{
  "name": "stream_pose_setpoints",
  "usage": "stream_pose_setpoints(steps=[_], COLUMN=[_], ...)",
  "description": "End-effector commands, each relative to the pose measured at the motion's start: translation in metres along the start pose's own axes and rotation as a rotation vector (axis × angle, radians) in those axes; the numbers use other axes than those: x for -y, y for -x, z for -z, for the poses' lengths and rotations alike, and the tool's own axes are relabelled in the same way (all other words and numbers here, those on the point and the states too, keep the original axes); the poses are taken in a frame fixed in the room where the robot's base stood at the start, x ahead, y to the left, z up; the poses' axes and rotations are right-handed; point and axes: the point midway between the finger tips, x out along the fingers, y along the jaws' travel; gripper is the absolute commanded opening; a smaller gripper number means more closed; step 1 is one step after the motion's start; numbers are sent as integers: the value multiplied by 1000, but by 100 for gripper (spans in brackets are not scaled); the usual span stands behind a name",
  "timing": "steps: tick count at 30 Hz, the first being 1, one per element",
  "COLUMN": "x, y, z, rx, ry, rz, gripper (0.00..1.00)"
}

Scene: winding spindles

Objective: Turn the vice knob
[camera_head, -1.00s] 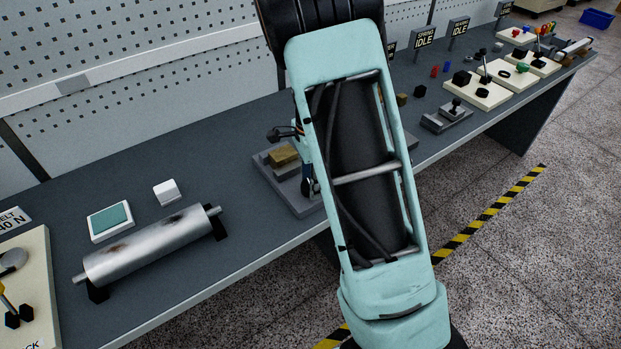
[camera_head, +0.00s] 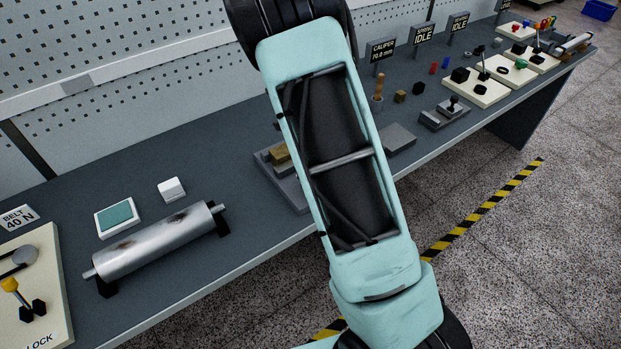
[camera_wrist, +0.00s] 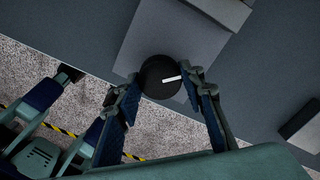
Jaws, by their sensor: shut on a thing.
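The vice knob (camera_wrist: 153,73) is a round black disc with a white pointer line, in the wrist view. My gripper (camera_wrist: 162,84) has its two fingers on either side of it, shut on its rim. The white line points right, towards the right finger. Under the knob is the grey vice base (camera_wrist: 150,36). In the head view the grey vice (camera_head: 289,190) is partly covered by my arm, with a brass block (camera_head: 279,153) on it. The knob and my gripper are hidden there.
A metal roller (camera_head: 158,242) on black supports lies left of the vice, with a teal-screened device (camera_head: 117,217) and a white block (camera_head: 171,189) behind it. A flat grey plate (camera_head: 398,139) lies right of my arm. The bench's front edge is close to the vice.

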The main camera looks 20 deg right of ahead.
Motion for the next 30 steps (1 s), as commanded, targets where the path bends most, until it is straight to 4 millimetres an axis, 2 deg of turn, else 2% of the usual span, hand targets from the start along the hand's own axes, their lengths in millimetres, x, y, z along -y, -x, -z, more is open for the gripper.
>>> stream_pose_setpoints(steps=[11, 12, 16, 25, 30], x=[1, 1, 1, 0, 1], y=[1, 1, 1, 2, 20], z=[-1, -1, 0, 0, -1], rx=[2, 2, 1, 1, 3], ry=[-3, -3, -3, -2, -1], rz=[3, 3, 2, 1, 4], gripper=[12, 40, 54, 54, 54])
